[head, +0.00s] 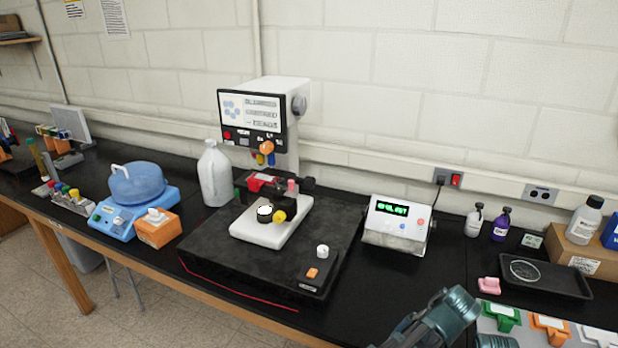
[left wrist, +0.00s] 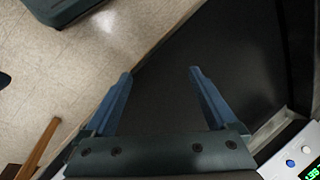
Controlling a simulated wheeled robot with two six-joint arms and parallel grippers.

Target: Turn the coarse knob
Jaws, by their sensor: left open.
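A white microscope (head: 265,115) with a screen on its head stands at the back of a black base plate (head: 215,255). A grey round knob (head: 299,104) sits on the right side of its head. A yellow knob (head: 279,216) sits at the white foot below the stage. I cannot tell which knob is the coarse one. My left gripper (left wrist: 161,73) is open and empty over a dark surface in the left wrist view; no knob is between its fingers. In the head view only parts of my arm show at the bottom right, and no fingertips. My right gripper is not seen.
A white box with a green display (head: 398,222) stands right of the base plate; a green display shows in the left wrist view corner. A small control box (head: 315,275), a white bottle (head: 215,175) and a blue-lidded device (head: 138,185) stand nearby. A black tray (head: 570,285) lies right.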

